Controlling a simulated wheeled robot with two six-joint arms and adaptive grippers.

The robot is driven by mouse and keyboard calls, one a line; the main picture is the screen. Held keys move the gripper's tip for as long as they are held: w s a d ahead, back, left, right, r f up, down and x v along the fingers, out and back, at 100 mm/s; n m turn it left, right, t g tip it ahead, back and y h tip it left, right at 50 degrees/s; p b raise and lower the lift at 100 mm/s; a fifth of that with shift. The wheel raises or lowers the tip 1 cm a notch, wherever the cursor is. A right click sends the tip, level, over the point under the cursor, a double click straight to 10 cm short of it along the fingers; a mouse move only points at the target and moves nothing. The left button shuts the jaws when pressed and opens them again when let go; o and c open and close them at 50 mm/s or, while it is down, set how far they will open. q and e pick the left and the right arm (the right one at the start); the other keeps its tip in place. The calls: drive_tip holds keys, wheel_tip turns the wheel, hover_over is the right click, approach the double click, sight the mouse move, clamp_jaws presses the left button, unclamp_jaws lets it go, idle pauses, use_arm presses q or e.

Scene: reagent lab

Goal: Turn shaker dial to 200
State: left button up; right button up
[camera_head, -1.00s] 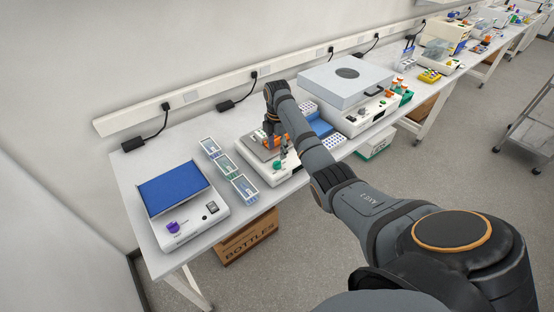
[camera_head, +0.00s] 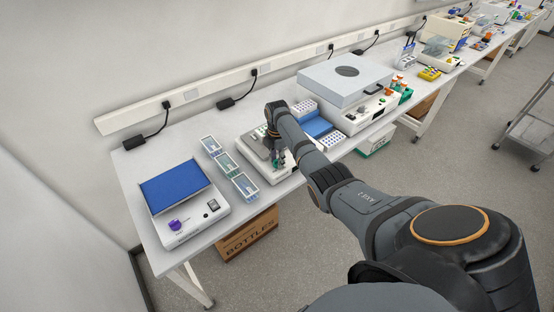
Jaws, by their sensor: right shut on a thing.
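The shaker (camera_head: 251,147) is a low white box with a grey top plate, standing mid-bench. My right arm reaches over it from the lower right. My right gripper (camera_head: 279,160) points down at the shaker's front right part. It is shut on what appears to be the shaker's dial, which the fingers hide. The dial's setting and scale cannot be read. My left gripper is not in view.
A white unit with a blue platform (camera_head: 173,186) and a purple knob (camera_head: 177,225) stands at left. Small clear racks (camera_head: 228,165) lie beside the shaker. A blue tray (camera_head: 317,127) and a large grey-lidded unit (camera_head: 346,80) stand right.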

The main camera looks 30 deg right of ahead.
clamp_jaws()
